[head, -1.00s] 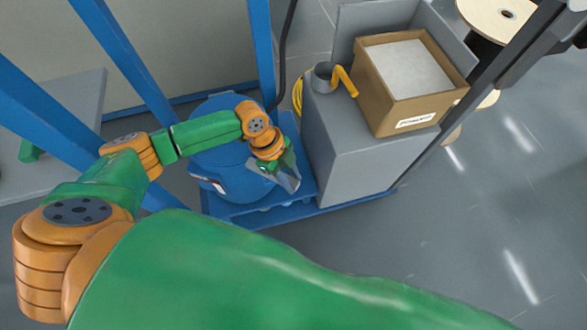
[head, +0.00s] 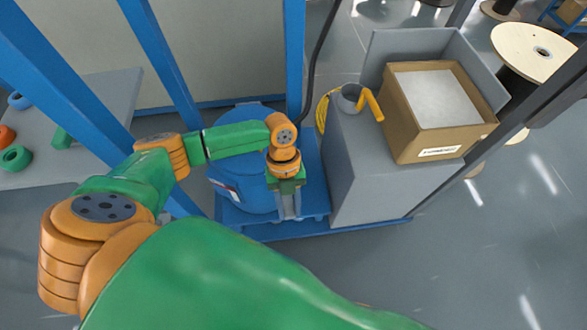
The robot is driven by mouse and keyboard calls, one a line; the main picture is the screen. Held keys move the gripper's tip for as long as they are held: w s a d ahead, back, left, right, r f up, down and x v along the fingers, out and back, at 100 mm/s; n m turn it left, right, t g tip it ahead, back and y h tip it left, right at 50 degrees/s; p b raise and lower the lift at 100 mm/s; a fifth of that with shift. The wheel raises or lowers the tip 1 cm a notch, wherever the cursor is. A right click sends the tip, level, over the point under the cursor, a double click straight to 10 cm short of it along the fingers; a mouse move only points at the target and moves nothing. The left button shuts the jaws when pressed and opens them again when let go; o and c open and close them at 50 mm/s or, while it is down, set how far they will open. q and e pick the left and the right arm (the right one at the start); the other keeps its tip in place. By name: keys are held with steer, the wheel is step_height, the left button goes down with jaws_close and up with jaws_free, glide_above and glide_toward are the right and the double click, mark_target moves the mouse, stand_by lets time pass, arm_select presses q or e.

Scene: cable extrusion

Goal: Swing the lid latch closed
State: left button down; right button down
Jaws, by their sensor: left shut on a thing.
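The blue drum (head: 236,185) stands on a blue pallet, partly hidden behind my left arm. My left gripper (head: 289,212) is at the drum's right front side, its grey fingers pointing down and close together. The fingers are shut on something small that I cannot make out. The lid latch cannot be told apart in this view; the gripper and wrist cover that side of the drum. My right gripper is not in view.
Blue posts (head: 295,60) rise behind and left. A dark cable hangs behind. The floor in front is clear.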

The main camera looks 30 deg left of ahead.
mark_target(286, 199)
arm_select(q)
steer(key=shift+s+a+m, duration=0.15)
steer(key=shift+a+m, duration=0.05)
steer(key=shift+m, duration=0.2)
steer(key=c, duration=0.6)
jaws_free()
steer(key=shift+o, duration=0.2)
steer(key=v, duration=0.7)
steer(key=shift+d, duration=0.1)
